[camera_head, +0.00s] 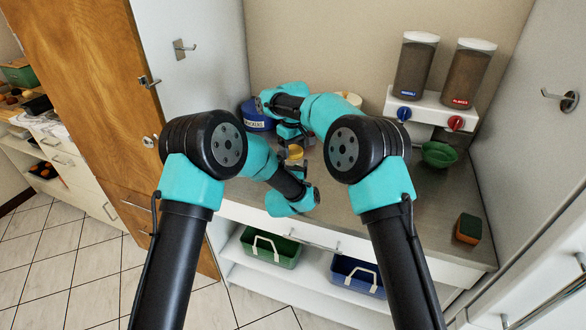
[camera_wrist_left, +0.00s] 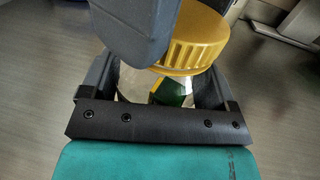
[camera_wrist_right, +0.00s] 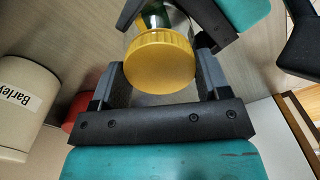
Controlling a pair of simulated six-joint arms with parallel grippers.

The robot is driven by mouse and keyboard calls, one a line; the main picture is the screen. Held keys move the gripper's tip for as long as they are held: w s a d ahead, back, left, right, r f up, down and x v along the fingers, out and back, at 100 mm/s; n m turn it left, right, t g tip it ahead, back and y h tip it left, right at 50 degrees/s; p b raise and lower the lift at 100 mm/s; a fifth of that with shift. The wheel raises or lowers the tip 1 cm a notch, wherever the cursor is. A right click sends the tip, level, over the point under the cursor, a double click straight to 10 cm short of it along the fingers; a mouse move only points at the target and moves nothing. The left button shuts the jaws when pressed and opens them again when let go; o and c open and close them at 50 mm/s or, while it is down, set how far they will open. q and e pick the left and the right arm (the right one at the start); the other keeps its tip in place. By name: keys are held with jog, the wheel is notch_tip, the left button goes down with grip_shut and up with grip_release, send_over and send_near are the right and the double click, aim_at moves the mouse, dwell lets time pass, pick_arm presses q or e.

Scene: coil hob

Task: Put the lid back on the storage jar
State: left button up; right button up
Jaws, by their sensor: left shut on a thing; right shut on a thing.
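The storage jar (camera_wrist_left: 133,84) is clear glass with something green and white in or behind it. Its yellow ribbed lid (camera_wrist_right: 158,62) sits at the jar's mouth; I cannot tell whether it is fully seated. In the head view the lid (camera_head: 296,152) shows small between my arms. My left gripper (camera_wrist_left: 165,88) is shut around the jar's body. My right gripper (camera_wrist_right: 158,78) is shut on the lid, its fingers on either side of the rim. One right finger hides part of the lid and jar in the left wrist view.
A blue canister (camera_head: 254,120) stands at the back left of the counter. A cream canister labelled Barley (camera_wrist_right: 22,105) stands near my right gripper. Two dispensers (camera_head: 415,65), a green bowl (camera_head: 438,154) and a sponge (camera_head: 468,228) are to the right. The front right counter is mostly clear.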

jog(key=m, duration=0.7)
jog(key=shift+m, duration=0.4)
jog(key=m, duration=0.7)
jog(key=o, duration=1.1)
jog(key=shift+r, duration=0.1)
notch_tip(320, 180, up, 12)
jog(key=shift+f, duration=0.1)
